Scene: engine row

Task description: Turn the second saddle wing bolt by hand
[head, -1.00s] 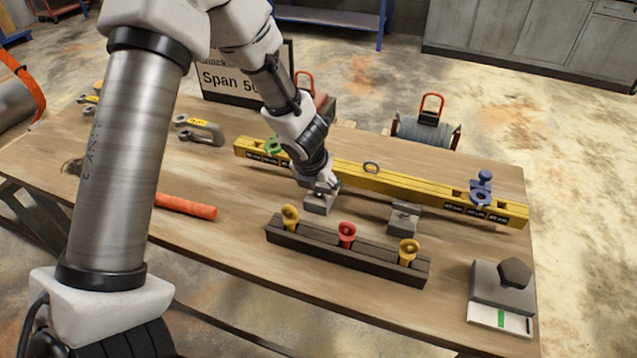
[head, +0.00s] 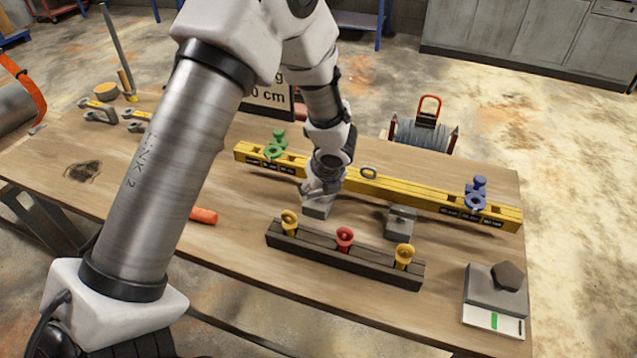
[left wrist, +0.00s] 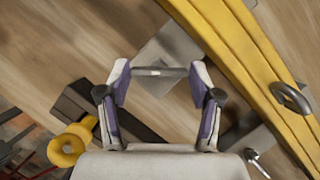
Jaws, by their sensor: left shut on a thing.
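My left gripper (head: 320,195) is at the left of two grey saddle blocks (head: 316,211) in front of the yellow beam (head: 375,187). In the left wrist view its fingers (left wrist: 158,72) are shut on the ends of a thin grey wing bolt bar (left wrist: 160,71), over the grey saddle (left wrist: 152,52). The bolt's lower part is hidden. The other saddle (head: 399,222) stands to the right, clear of the gripper. A small silver wing bolt (left wrist: 254,156) shows near it in the left wrist view. My right gripper is not in view.
A dark rack (head: 340,262) with two yellow ring-topped pieces and a red one (head: 344,238) stands close in front. Green (head: 276,144) and blue (head: 476,192) fittings sit on the beam.

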